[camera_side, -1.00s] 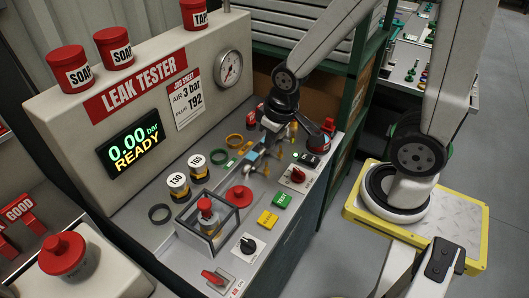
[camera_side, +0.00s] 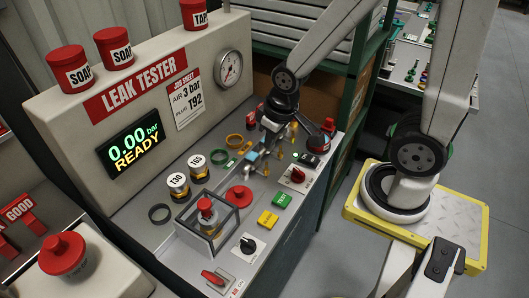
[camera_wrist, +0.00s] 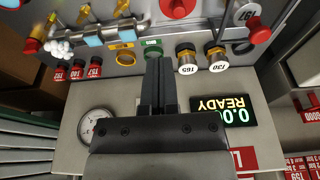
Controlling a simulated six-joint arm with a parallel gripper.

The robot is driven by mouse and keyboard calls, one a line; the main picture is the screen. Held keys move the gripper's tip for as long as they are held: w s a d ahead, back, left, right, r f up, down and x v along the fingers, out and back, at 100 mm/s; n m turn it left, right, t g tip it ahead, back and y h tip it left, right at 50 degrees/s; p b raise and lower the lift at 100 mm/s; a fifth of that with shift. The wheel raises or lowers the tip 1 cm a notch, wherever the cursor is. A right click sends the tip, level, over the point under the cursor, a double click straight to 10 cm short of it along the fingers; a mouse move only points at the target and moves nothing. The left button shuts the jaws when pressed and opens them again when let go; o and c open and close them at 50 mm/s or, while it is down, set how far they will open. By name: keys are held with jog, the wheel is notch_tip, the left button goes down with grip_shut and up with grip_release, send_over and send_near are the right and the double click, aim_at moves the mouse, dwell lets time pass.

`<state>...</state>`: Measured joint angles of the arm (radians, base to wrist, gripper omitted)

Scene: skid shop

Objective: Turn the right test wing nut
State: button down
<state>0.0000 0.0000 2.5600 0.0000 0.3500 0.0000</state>
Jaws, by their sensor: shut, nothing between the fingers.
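A metal fitting row with two pale blue parts, left (camera_wrist: 93,40) and right (camera_wrist: 142,28), runs along the panel in the wrist view. Brass-yellow pieces (camera_wrist: 122,6) stand by it. In the side view the row (camera_side: 258,155) is small and partly behind my gripper. I cannot tell for sure which piece is the right test wing nut. My gripper (camera_wrist: 159,62) is shut and empty, its dark fingers side by side in front of the panel. It is above and behind the row in the side view, apart from it as far as I can tell.
A green ring (camera_wrist: 153,48) and a yellow ring (camera_wrist: 126,58) lie near my fingers. A clear box (camera_side: 210,222) is in front. The display (camera_side: 134,142) reads 0.00 bar READY.

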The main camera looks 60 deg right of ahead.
jog(key=c, duration=0.7)
grip_release()
jog(key=shift+w+d, duration=0.1)
jog(key=o, duration=0.4)
jog(key=shift+w+d, duration=0.2)
jog(key=shift+d, duration=0.05)
jog(key=shift+o, duration=1.3)
jog(key=w+d+f+n+g, duration=0.1)
jog(key=w+d, duration=0.4)
jog(key=d, duration=0.5)
notch_tip(320, 180, down, 3)
jog(key=shift+w+r+n, duration=0.1)
jog(key=shift+w+n, duration=0.1)
jog(key=shift+n, duration=0.7)
jog(key=n+g, duration=0.2)
jog(key=n, duration=0.1)
send_over(292, 134)
notch_tip(292, 134, down, 7)
jog(key=shift+f, duration=0.2)
jog(key=shift+f, duration=3.85)
